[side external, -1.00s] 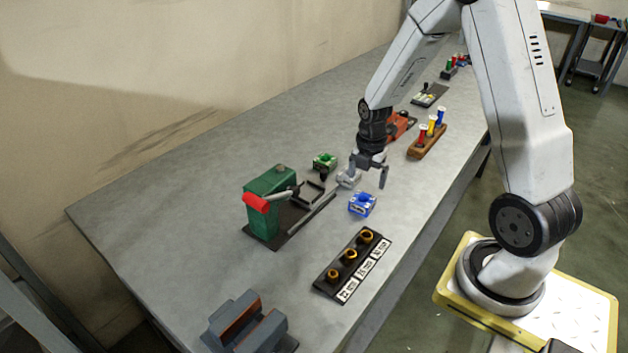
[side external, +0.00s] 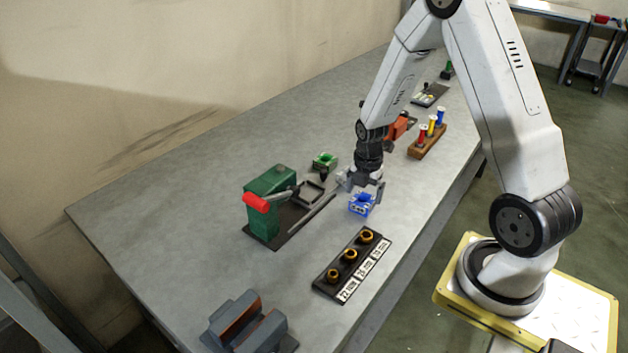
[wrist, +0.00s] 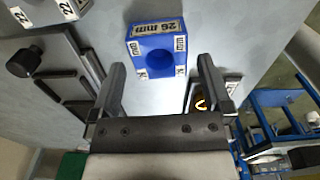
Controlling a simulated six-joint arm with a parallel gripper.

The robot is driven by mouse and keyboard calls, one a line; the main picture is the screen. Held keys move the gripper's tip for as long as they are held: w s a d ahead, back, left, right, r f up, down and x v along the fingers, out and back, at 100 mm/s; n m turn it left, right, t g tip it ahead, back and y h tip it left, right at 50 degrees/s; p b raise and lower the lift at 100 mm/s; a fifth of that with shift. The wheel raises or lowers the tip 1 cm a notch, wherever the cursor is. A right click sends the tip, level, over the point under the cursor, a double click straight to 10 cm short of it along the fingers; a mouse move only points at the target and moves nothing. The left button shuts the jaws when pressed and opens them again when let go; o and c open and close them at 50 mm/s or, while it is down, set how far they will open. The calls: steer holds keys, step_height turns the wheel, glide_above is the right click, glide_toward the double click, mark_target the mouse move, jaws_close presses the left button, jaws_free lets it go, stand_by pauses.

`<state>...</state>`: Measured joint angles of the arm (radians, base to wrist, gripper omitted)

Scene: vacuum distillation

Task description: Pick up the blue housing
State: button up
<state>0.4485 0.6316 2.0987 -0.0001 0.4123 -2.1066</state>
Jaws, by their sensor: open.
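The blue housing (side external: 361,206) sits on the grey table, right of the green press. In the wrist view the blue housing (wrist: 139,52) shows a round bore and white labels, one reading 26 mm. My gripper (side external: 364,188) points down just over the housing. Its jaws are open and empty. In the wrist view my gripper (wrist: 162,72) has one finger to each side of the housing, with visible gaps. Whether the fingertips reach down beside it cannot be told.
The green press (side external: 268,205) with a red handle stands left. A green housing (side external: 324,160) lies behind. A black holder with brass rings (side external: 329,284) is in front. A wooden rack (side external: 427,147) stands behind right. A grey vise-like block (side external: 245,322) is front left.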

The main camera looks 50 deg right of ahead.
mark_target(363, 200)
steer(key=shift+f, duration=1.55)
steer(key=shift+c, duration=0.2)
jaws_close()
steer(key=shift+r, duration=0.15)
step_height(363, 200, up, 10)
stand_by(0.5)
